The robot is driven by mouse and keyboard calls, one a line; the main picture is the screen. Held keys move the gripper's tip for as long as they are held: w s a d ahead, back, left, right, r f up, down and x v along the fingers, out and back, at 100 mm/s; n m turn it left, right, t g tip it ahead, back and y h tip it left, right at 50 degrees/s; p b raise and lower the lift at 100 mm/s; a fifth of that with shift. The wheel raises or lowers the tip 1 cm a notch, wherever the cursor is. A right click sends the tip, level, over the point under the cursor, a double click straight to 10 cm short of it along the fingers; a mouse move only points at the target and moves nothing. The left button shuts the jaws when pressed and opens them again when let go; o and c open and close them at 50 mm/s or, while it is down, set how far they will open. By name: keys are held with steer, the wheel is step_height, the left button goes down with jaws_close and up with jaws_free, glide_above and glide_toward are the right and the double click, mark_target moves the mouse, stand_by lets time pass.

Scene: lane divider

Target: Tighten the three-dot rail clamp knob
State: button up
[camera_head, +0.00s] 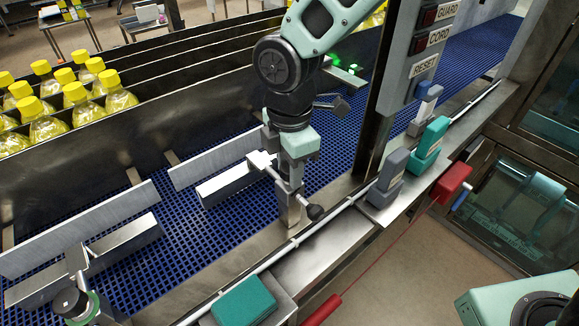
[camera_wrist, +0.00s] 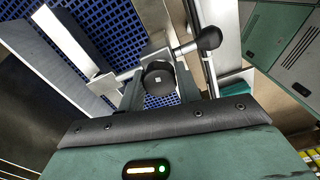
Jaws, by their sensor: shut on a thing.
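My gripper (camera_head: 291,178) points down over the rail clamp at the middle of the lane divider. In the wrist view my gripper (camera_wrist: 158,88) is shut on the clamp's dark round knob (camera_wrist: 158,76), which has a small pale mark on its face. I cannot make out three dots. The metal clamp post (camera_head: 288,212) stands below the gripper at the conveyor's near edge. A bar with a black ball end (camera_head: 315,212) sticks out of the clamp to the right; the ball also shows in the wrist view (camera_wrist: 208,38). In the head view my gripper hides the knob.
A second clamp knob (camera_head: 68,302) with a green ring stands at lower left. Guide plates (camera_head: 85,232) run over the blue belt (camera_head: 240,220). A post with labelled switches (camera_head: 400,90) rises close right of my arm. Grey and teal blocks (camera_head: 428,145) sit along the right edge.

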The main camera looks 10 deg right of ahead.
steer(key=m+b, duration=0.1)
steer(key=m, duration=0.3)
steer(key=shift+m, duration=0.3)
steer(key=m+b, duration=0.1)
steer(key=m, duration=0.2)
steer(key=shift+m, duration=0.4)
steer(key=m+b, duration=0.1)
steer(key=m, duration=0.3)
steer(key=shift+w, duration=0.1)
steer(key=shift+r+m, duration=0.1)
steer(key=shift+m, duration=1.4)
steer(key=o, duration=1)
steer(key=shift+c, duration=0.2)
step_height(320, 180, up, 17)
steer(key=b, duration=0.2)
steer(key=shift+r+b, duration=0.2)
steer(key=shift+b, duration=0.15)
